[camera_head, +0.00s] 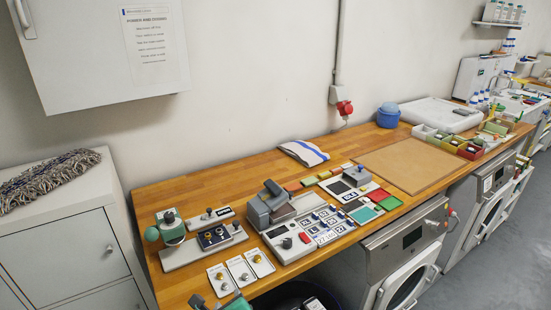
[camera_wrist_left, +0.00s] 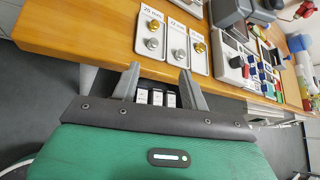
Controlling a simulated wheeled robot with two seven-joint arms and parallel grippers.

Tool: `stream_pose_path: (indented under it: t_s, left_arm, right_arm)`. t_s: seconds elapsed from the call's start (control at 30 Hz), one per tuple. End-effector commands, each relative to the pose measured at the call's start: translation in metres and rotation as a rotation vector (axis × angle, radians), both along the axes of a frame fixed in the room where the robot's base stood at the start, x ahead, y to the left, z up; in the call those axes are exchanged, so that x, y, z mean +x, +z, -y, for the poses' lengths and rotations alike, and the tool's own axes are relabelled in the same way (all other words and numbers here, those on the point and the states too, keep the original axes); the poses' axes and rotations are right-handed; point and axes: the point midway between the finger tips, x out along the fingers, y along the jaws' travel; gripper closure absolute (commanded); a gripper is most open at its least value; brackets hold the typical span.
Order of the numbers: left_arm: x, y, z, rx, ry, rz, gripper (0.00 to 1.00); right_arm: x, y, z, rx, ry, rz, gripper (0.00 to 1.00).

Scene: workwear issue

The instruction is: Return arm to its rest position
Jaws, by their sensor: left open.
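My left gripper (camera_head: 213,304) is at the bottom edge of the head view, beside the front edge of the wooden worktop (camera_head: 160,283). In the left wrist view, the green gripper body fills the bottom, and the two grey fingers of the left gripper (camera_wrist_left: 159,75) stand apart with nothing between their tips. The fingers point toward the bench's front edge, near three white cards with knobs (camera_head: 241,270). The cards also show in the left wrist view (camera_wrist_left: 176,40). Most of my left arm is outside the head view. My right gripper does not show.
A grey press-like device (camera_head: 268,207) and a panel with coded tiles (camera_head: 322,226) stand on the worktop. A brown board (camera_head: 410,165) lies behind. A white cabinet (camera_head: 65,230) stands left; washers (camera_head: 395,262) stand below.

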Motion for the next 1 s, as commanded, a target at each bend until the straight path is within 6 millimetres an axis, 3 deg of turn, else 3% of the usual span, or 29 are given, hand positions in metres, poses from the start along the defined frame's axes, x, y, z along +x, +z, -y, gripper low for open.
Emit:
stream_pose_path:
  t_s: [0.27, 0.6, 0.8, 1.0]
  left_arm:
    - [-0.06, -0.025, -0.032, -0.472, 0.361, -0.104, 0.55]
    - [-0.166, -0.044, -0.078, -1.114, 1.085, -0.205, 0.55]
    - [-0.212, -0.042, -0.094, -1.321, 1.425, -0.207, 0.55]
    - [-0.244, -0.038, -0.104, -1.441, 1.672, -0.19, 0.55]
  right_arm:
    - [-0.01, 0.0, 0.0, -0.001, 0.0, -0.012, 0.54]
    - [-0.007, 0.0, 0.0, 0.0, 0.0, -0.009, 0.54]
    - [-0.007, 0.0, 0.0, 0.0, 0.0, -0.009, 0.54]
    - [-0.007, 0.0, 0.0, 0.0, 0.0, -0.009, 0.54]
